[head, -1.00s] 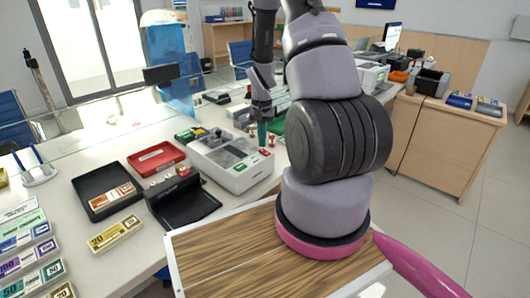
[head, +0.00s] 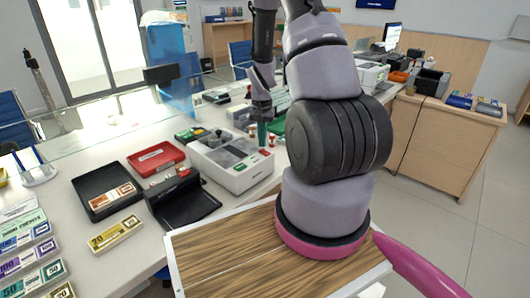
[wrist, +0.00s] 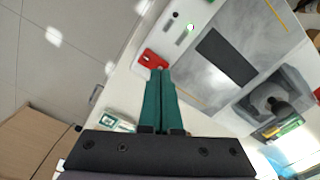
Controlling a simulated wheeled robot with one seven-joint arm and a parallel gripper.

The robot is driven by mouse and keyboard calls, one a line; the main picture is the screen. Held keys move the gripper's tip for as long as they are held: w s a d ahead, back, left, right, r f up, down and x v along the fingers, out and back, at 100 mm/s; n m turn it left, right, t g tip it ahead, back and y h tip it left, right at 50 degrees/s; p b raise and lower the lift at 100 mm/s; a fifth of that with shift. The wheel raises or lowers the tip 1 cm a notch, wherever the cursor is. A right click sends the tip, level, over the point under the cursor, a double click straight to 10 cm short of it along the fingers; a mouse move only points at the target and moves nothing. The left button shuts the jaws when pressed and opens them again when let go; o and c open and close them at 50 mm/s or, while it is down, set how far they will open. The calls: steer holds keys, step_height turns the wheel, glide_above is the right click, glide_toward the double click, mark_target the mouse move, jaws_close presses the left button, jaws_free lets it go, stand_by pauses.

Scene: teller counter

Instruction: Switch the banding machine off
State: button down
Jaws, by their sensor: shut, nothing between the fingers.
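The banding machine (head: 215,160) is a white box with a grey top on the counter, left of my arm. In the wrist view its grey top (wrist: 240,65) fills the upper right. A red button (wrist: 153,60) sits on its white edge, and a small green lamp (wrist: 190,27) shows lit nearby. My gripper (head: 262,144) points down over the machine's near right corner. In the wrist view its green fingers (wrist: 160,72) are shut and empty, with the tips right beside the red button. I cannot tell whether they touch it.
A black tray (head: 83,202), a red tray (head: 150,160) and a black device (head: 180,200) stand left of the machine. Banknote bundles (head: 35,245) lie at far left. A clear screen (head: 110,125) runs behind.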

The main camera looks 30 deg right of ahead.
steer(key=shift+f, duration=0.9)
stand_by(0.7)
steer(key=shift+r, duration=3.55)
step_height(320, 180, up, 12)
steer(key=t, duration=0.2)
glide_above(262, 150)
steer(key=s+a, duration=0.1)
steer(key=a, duration=0.3)
steer(key=s+a+r+n+t, duration=0.2)
steer(key=s+a+r, duration=0.15)
steer(key=r, duration=0.65)
steer(key=s+a+r+n+t+y, duration=0.1)
steer(key=s+a+r, duration=0.2)
steer(key=s+r, duration=0.3)
steer(key=s+a+r+t+y, duration=0.1)
steer(key=s+a+r+t, duration=0.1)
steer(key=s+r, duration=0.4)
steer(key=shift+s+a+n, duration=0.4)
steer(key=shift+s, duration=1.2)
